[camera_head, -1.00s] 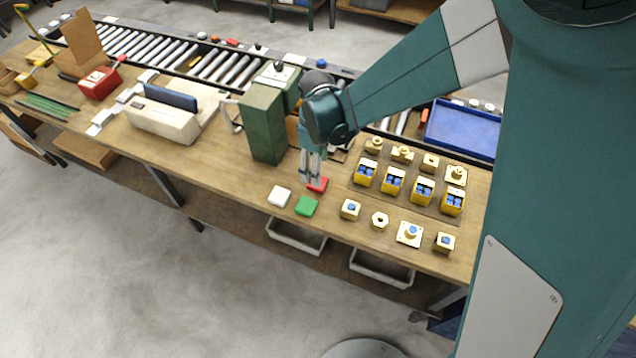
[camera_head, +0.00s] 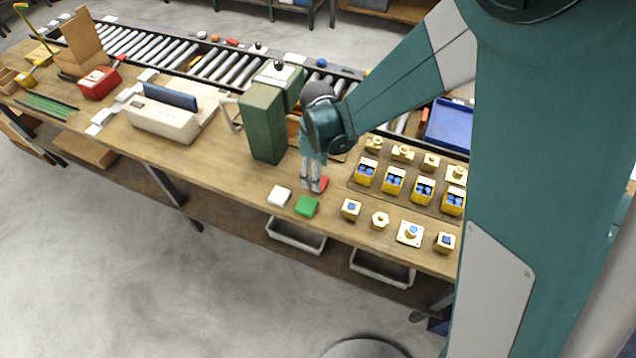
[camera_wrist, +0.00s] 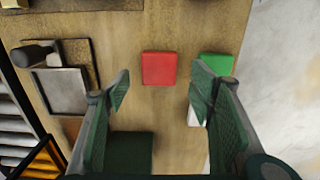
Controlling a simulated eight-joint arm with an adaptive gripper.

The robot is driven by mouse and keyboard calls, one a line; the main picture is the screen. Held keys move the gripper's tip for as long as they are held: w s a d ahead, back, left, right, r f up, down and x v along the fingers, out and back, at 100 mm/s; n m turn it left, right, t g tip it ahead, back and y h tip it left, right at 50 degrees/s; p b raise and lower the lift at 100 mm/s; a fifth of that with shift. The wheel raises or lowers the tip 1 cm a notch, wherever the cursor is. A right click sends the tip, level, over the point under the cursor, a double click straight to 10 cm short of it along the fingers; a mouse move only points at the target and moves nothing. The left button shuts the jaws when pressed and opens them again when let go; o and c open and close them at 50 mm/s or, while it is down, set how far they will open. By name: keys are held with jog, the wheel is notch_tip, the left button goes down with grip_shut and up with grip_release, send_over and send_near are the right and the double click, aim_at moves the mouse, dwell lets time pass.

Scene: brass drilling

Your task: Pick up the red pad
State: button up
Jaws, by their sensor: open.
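The red pad (camera_wrist: 159,68) lies flat on the wooden workbench. In the wrist view it is between and just beyond my open fingers, with nothing touching it. In the head view my gripper (camera_head: 311,188) hangs pointing down beside the red pad (camera_head: 323,184) and partly hides it. My gripper (camera_wrist: 161,92) is open and empty in the wrist view. A green pad (camera_head: 306,206) and a white pad (camera_head: 279,196) lie nearer the front edge. The green pad (camera_wrist: 216,65) is partly behind the right finger in the wrist view.
A green drill press (camera_head: 264,122) stands just left of my gripper. Yellow bins with blue parts (camera_head: 393,181) and several brass parts (camera_head: 380,221) stand to the right. A roller conveyor (camera_head: 214,66) runs along the back. Bare wood lies left of the white pad.

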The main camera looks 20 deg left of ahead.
jog(key=shift+w+f, duration=0.1)
jog(key=shift+f, duration=2.05)
jog(key=shift+c, duration=0.5)
jog(key=c, duration=0.9)
